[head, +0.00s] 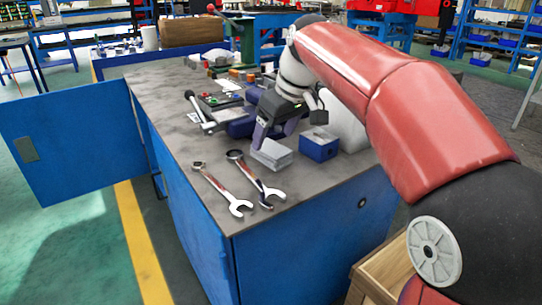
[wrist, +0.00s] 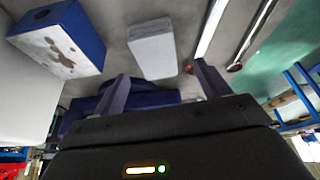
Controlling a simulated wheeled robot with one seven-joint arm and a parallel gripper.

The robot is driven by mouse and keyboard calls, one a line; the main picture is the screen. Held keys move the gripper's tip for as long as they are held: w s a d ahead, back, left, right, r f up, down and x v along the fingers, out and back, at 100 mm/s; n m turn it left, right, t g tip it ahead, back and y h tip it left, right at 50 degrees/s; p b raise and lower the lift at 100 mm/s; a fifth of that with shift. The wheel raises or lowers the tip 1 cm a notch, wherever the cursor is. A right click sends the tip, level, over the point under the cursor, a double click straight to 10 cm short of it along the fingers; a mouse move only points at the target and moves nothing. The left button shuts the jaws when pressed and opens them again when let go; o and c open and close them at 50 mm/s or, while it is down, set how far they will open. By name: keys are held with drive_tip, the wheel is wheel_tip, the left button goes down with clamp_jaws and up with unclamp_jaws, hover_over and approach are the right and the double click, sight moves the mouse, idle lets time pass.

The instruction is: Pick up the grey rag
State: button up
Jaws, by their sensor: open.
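A light grey, folded-looking block, which appears to be the grey rag (head: 272,153), lies on the grey worktop. In the wrist view the rag (wrist: 152,48) sits ahead of the fingertips, roughly between their lines. My gripper (head: 268,134) is just above and behind the rag, pointing down. In the wrist view my gripper (wrist: 160,72) has its two purple fingers spread, with nothing held between them. I cannot tell whether a finger touches the rag.
A blue box (head: 319,146) stands close right of the rag. A white bulky thing (head: 348,128) is behind it. Two wrenches (head: 222,188) (head: 256,178) lie at the front left. Several tools and small parts crowd the back of the worktop (head: 300,190). Its front corner is bare.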

sight(271, 148)
drive_tip(key=x, duration=0.4)
drive_tip(key=shift+d+f+b, duration=0.1)
drive_tip(key=shift+d+b, duration=0.1)
drive_tip(key=shift+b, duration=0.1)
drive_tip(key=c, duration=1)
drive_tip(key=shift+c, duration=0.2)
wheel_tip(271, 148, up, 20)
drive_tip(key=p, duration=0.7)
